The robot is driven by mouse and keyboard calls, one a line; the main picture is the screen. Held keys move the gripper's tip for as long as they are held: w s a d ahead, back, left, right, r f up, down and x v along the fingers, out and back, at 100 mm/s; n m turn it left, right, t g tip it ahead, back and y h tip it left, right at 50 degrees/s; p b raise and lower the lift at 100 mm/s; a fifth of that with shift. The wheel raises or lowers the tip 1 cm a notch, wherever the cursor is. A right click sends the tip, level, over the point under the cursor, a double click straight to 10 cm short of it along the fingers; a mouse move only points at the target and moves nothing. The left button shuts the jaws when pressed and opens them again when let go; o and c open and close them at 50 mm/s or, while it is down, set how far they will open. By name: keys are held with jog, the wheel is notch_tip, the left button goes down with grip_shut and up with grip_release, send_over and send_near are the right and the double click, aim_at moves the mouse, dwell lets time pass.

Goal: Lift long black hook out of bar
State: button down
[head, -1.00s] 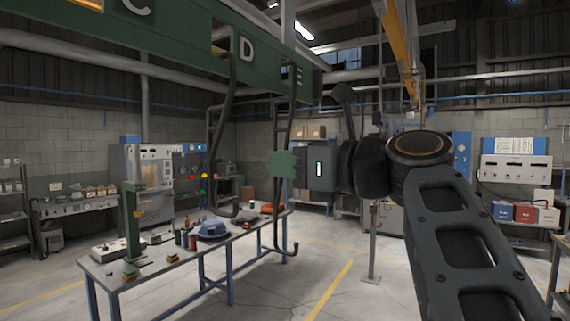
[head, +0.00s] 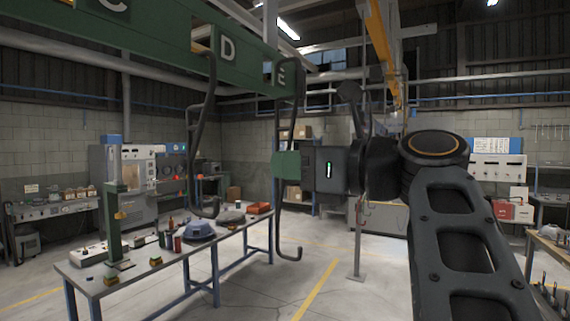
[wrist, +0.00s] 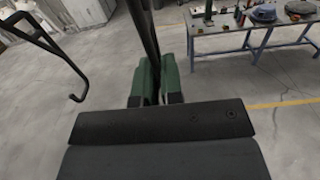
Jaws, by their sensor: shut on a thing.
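The long black hook (head: 278,215) hangs upright, with its curved foot low over the floor. My gripper (head: 287,164) is shut on its shaft at mid-height with green fingertips. In the wrist view the green fingertips (wrist: 146,80) close around the dark shaft (wrist: 146,30). The green bar (head: 150,30) runs across the upper left, with letters C, D and E. The top of the held hook is by the bar's right end near E; I cannot tell whether it still touches the slot.
Another black hook (head: 196,135) hangs at slot D, left of my gripper; it also shows in the wrist view (wrist: 50,42). A workbench (head: 85,284) with caps and tools stands below left. A yellow crane beam (head: 381,45) is overhead. Floor right of the bench is largely clear.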

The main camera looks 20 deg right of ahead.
jog(key=v, duration=1)
jog(key=shift+r, duration=0.2)
dwell(0.4)
